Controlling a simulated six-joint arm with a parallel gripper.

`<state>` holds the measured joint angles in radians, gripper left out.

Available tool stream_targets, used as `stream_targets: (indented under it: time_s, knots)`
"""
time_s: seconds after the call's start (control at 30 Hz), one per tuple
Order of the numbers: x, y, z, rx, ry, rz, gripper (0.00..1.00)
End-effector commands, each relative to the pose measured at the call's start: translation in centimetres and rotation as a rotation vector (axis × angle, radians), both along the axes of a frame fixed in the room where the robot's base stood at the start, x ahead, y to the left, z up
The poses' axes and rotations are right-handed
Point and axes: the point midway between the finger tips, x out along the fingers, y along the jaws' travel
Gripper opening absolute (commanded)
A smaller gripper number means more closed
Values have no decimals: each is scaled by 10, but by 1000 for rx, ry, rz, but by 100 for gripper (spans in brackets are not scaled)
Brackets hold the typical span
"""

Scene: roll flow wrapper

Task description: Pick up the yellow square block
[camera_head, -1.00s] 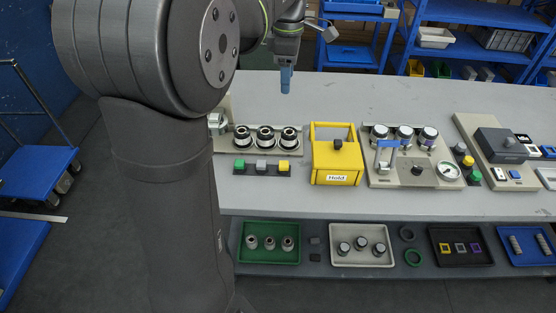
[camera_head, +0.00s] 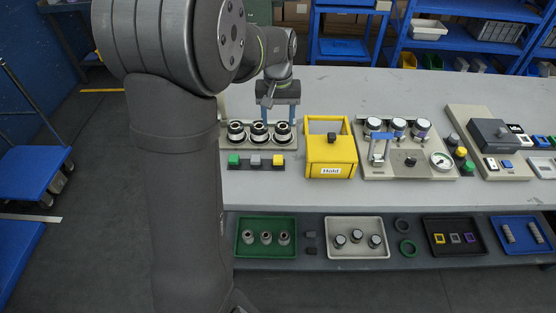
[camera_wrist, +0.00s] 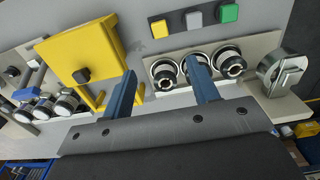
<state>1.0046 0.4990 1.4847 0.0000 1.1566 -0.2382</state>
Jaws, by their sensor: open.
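The yellow square block (camera_head: 278,160) is at the right end of a dark strip on the bench, beside a grey block (camera_head: 255,160) and a green block (camera_head: 234,160). In the wrist view the yellow block (camera_wrist: 159,28) shows near the top, beyond the fingertips. My gripper (camera_head: 279,113) is above the bench, behind the row of round black-and-silver fittings. Its two blue fingers are open with nothing between them. In the wrist view my gripper (camera_wrist: 160,67) has its fingers apart, over the fittings, short of the yellow block.
The fittings (camera_head: 259,132) stand on a plate between my gripper and the strip. A yellow box (camera_head: 331,170) labelled Hold stands just right of the strip. A gauge panel (camera_head: 400,170) is further right. The bench front is clear. Trays with small parts lie on the shelf below.

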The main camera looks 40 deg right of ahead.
Motion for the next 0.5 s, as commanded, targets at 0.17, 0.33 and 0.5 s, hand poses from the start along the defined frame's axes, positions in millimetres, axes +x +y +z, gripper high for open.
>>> stream_targets:
  time_s: [0.17,0.33,0.5]
  knots:
    - [-1,1,-39,6,4,2,55]
    - [-1,1,-76,5,4,2,55]
    - [0,1,-102,3,1,3,55]
